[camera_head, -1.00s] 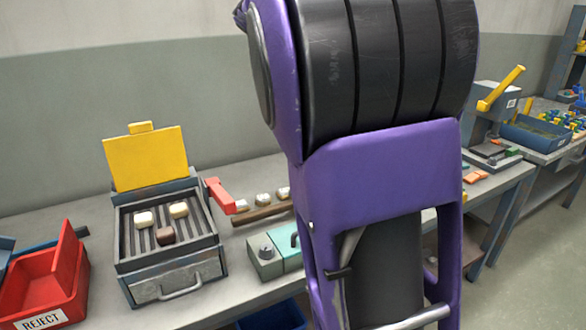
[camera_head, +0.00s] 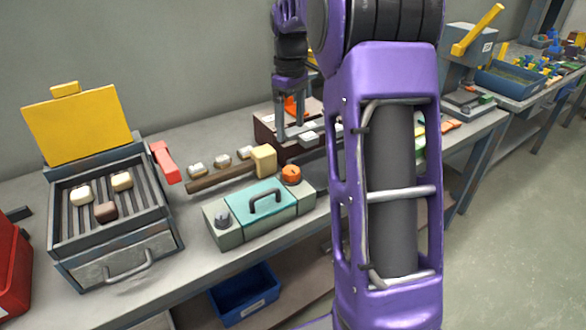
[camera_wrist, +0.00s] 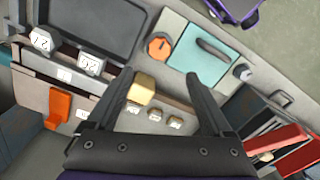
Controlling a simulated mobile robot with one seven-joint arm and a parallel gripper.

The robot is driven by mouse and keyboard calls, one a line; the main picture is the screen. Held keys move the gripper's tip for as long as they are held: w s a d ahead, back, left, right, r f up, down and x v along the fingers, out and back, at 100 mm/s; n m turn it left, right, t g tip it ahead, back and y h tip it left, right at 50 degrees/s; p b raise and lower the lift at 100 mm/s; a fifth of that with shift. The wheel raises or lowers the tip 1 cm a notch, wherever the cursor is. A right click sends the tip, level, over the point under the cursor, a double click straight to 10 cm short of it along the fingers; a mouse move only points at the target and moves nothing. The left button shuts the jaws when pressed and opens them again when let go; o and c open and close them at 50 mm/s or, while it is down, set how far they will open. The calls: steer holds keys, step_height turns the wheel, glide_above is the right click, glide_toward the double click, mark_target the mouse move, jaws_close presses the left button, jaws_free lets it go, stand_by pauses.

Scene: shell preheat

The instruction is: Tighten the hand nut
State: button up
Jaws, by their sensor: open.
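No part in view is clearly a hand nut. The likeliest candidates are two knobs on a grey-green and teal box with a handle: an orange round knob (camera_head: 291,174) at its right end and a grey knob (camera_head: 222,220) at its left end. The wrist view also shows the orange knob (camera_wrist: 159,47) and the grey knob (camera_wrist: 243,72). My gripper (camera_head: 298,138) is open above the bench behind the box. In the wrist view its fingers (camera_wrist: 158,76) stand apart with nothing gripped. A mallet with a yellow head (camera_wrist: 142,88) appears between them, below.
A grill-like tray (camera_head: 110,264) with a raised yellow lid stands at left, with a red handle (camera_head: 165,162). Several small capped pieces (camera_head: 221,160) sit behind the mallet. A rack with grey tagged weights (camera_wrist: 90,64) is beside my gripper. A blue bin (camera_head: 244,292) is below.

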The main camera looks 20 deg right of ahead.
mark_target(291, 170)
step_height(291, 170, down, 13)
steer(key=shift+f+b, duration=0.15)
steer(key=shift+b, duration=1)
jaws_close()
